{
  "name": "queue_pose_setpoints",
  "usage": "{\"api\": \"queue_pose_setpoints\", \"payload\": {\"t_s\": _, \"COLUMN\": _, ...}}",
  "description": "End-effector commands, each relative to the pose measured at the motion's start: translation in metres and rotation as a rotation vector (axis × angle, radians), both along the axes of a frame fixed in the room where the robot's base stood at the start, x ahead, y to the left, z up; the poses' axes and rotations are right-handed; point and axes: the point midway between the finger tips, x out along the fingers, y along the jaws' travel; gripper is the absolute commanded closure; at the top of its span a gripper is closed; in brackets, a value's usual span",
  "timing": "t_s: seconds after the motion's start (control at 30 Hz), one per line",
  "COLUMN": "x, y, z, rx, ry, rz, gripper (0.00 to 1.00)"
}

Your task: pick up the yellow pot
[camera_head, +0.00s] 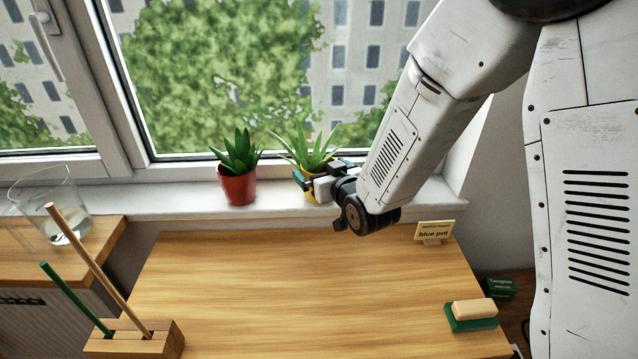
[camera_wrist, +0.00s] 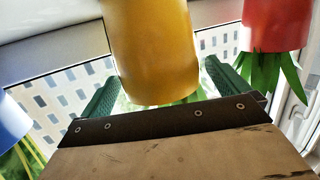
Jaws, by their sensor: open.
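The yellow pot (camera_head: 311,197) stands on the white windowsill with a spiky green plant in it. In the head view my gripper (camera_head: 318,181) is in front of it and hides much of it. In the wrist view, which looks upside down, the yellow pot (camera_wrist: 152,50) fills the middle, between two green fingers set apart on either side of it. My gripper is open, and I cannot tell whether either finger touches the pot.
A red pot (camera_head: 238,186) with a plant stands left on the sill. A blue pot (camera_wrist: 12,122) shows in the wrist view. The wooden table (camera_head: 290,290) has clear room, with a "blue pot" sign (camera_head: 434,232), a sponge (camera_head: 472,314) and a stick holder (camera_head: 135,340) near its edges.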

Motion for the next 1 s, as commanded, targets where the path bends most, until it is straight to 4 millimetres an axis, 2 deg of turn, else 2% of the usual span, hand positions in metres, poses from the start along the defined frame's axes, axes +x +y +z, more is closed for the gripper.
{"api": "queue_pose_setpoints", "payload": {"t_s": 0.13, "x": 0.015, "y": 0.006, "z": -0.003, "rx": 0.000, "ry": 0.000, "rz": 0.000, "gripper": 0.00}}
{"api": "queue_pose_setpoints", "payload": {"t_s": 0.37, "x": 0.017, "y": 0.007, "z": -0.004, "rx": -0.001, "ry": 0.001, "rz": 0.000, "gripper": 0.00}}
{"api": "queue_pose_setpoints", "payload": {"t_s": 0.4, "x": 0.017, "y": 0.007, "z": -0.004, "rx": -0.001, "ry": 0.000, "rz": 0.000, "gripper": 0.03}}
{"api": "queue_pose_setpoints", "payload": {"t_s": 0.6, "x": 0.016, "y": 0.007, "z": -0.004, "rx": -0.001, "ry": 0.000, "rz": 0.000, "gripper": 0.57}}
{"api": "queue_pose_setpoints", "payload": {"t_s": 1.0, "x": 0.017, "y": 0.007, "z": 0.002, "rx": 0.000, "ry": -0.003, "rz": 0.000, "gripper": 0.57}}
